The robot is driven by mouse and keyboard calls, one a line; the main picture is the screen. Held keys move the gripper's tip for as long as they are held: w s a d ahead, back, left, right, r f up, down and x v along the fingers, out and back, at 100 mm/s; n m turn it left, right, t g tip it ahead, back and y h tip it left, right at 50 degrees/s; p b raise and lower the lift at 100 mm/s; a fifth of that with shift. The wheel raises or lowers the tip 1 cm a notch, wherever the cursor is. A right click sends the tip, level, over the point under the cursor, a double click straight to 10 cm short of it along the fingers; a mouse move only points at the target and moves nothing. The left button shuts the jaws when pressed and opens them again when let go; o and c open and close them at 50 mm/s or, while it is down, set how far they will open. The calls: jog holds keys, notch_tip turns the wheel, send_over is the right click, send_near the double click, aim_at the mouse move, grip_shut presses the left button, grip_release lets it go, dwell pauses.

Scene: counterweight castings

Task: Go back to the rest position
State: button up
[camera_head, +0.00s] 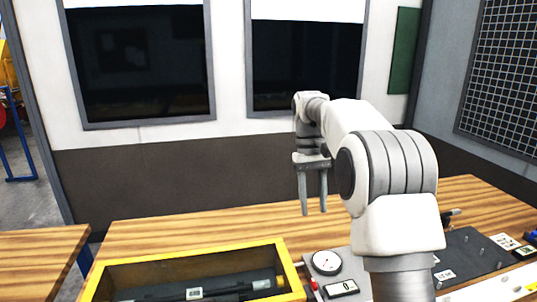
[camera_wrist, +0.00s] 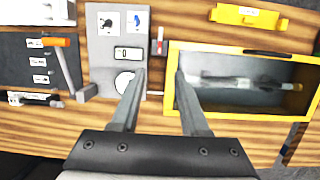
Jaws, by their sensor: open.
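My gripper (camera_head: 313,208) hangs above the wooden table (camera_head: 170,237) with its fingers pointing down. The fingers are apart with nothing between them. In the wrist view my gripper (camera_wrist: 160,75) also shows open and empty, over the strip between a grey gauge panel and a yellow-rimmed box. My arm hides part of the table behind it in the head view.
The yellow-rimmed box (camera_head: 278,250) holds a dark long object (camera_head: 195,293). The grey panel (camera_head: 347,262) carries a round dial (camera_head: 326,262) and a small display. A dark board (camera_head: 465,255) with pegs and labels lies at right. The table's back left is clear.

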jog(key=s+d+r+m+t, duration=0.1)
jog(key=s+r+t, duration=0.45)
jog(key=s, duration=0.95)
jog(key=s+f+m+t, duration=0.1)
jog(key=s+f+t, duration=0.2)
jog(key=s, duration=1.1)
jog(key=shift+s+d+f+y, duration=0.25)
jog(key=shift+f+y, duration=0.15)
jog(key=shift+f, duration=0.4)
jog(key=shift+o, duration=0.2)
jog(key=shift+f, duration=0.1)
